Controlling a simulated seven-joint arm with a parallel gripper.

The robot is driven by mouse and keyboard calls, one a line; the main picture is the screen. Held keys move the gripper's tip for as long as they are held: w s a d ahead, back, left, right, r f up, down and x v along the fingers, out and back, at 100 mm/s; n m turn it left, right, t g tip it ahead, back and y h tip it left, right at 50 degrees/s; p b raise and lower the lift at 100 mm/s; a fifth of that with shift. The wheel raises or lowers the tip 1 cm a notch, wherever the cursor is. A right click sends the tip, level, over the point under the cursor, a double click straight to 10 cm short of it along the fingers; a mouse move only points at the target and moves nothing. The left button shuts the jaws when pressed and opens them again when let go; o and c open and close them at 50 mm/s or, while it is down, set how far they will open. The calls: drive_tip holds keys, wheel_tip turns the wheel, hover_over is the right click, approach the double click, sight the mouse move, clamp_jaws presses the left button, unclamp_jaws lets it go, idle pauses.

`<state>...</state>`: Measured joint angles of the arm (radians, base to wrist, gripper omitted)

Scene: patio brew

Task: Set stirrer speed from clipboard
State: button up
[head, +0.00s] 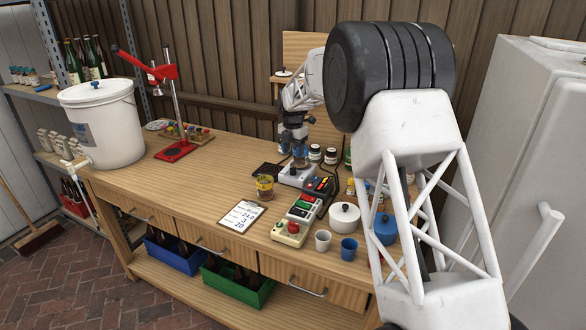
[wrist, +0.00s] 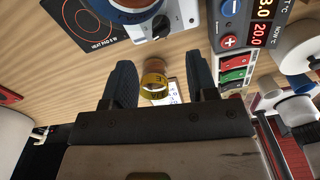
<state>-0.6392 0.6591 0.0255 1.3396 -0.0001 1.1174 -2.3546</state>
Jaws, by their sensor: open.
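The clipboard (head: 241,217) lies on the bench near its front edge; its sheet shows handwritten lines, the lower ones looking like 24.0, 3 and 20. In the wrist view a strip of its paper (wrist: 173,96) shows, partly hidden by a yellow-labelled jar and a finger. The white stirrer base (head: 292,178) stands behind it; a dark knob (wrist: 190,20) shows on it in the wrist view, beside a vessel (wrist: 138,8) with a blue rim. My gripper (head: 299,158) is open and empty, pointing down at the stirrer area. Its fingers (wrist: 162,82) show apart in the wrist view.
The yellow-labelled jar (head: 265,187) stands between clipboard and stirrer. A controller with red digits (wrist: 262,28) sits right of the stirrer, by a switched power strip (head: 304,207). A white pot (head: 344,218) and cups (head: 323,240) stand at right. The bench left of the clipboard is clear.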

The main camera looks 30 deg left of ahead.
sight(293, 168)
drive_tip(key=n, duration=0.4)
drive_tip(key=shift+f+n, duration=0.15)
drive_tip(key=shift+n, duration=0.25)
drive_tip(key=shift+f, duration=3.85)
drive_tip(key=c, duration=0.9)
drive_tip(key=shift+c, duration=0.2)
